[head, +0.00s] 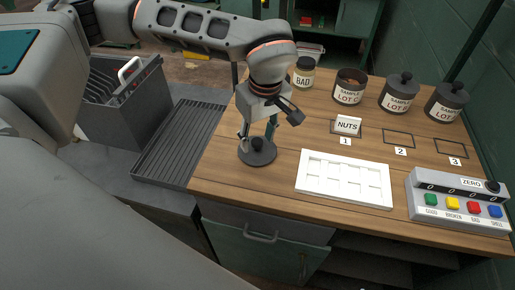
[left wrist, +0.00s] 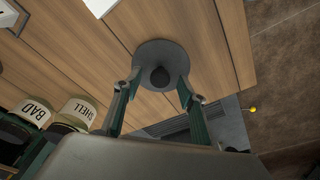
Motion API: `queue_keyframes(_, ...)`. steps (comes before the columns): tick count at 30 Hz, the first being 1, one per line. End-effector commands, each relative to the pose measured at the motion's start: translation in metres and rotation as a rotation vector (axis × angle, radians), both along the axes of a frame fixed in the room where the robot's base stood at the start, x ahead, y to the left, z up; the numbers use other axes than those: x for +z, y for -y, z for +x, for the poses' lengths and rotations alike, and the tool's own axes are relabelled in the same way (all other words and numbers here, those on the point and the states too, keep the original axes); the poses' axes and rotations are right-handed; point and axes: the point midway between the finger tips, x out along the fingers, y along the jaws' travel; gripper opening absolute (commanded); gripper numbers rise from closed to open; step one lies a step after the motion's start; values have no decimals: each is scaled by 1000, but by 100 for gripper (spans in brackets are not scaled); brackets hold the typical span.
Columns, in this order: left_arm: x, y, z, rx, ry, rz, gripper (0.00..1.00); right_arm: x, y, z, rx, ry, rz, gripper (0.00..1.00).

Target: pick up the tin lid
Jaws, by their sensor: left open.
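The tin lid (head: 258,153) is a dark grey disc with a black knob, lying flat on the left front part of the wooden table. It also shows in the left wrist view (left wrist: 147,50), knob towards the camera. My left gripper (head: 257,137) is open just above the lid. In the left wrist view its fingertips (left wrist: 158,83) stand on either side of the knob, with gaps visible. Whether they touch the lid's disc I cannot tell. An uncovered sample tin (head: 349,91) stands at the back. My right gripper is not in view.
Two lidded sample tins (head: 397,98) (head: 444,106) and a BAD jar (head: 304,76) stand at the back. A NUTS card (head: 347,124), a white tray (head: 343,199) and a button box (head: 462,207) are right of the lid. The table's left edge is near the lid.

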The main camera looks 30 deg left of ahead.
Motion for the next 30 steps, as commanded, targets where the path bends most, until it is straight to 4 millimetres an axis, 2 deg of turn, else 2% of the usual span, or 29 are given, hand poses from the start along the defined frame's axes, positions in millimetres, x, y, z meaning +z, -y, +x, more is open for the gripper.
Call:
queue_keyframes(1, -8, -1, -1, 1, -4, 0, 41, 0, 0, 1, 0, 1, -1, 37)
queue_keyframes(4, -16, -2, 0, 1, -2, 0, 41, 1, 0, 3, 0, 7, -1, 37)
queue_keyframes(12, -19, -3, 1, 0, 0, -1, 41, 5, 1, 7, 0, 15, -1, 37)
queue_keyframes(13, -19, -2, 1, 0, 0, -1, 38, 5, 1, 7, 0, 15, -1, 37)
queue_keyframes(17, -19, -2, 1, 0, -1, -1, 5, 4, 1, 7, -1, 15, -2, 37)
queue_keyframes(18, -18, -2, 1, 0, -1, -1, 2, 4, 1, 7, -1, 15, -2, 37)
queue_keyframes(30, -15, -2, 1, 1, 1, -1, 2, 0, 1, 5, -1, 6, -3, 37)
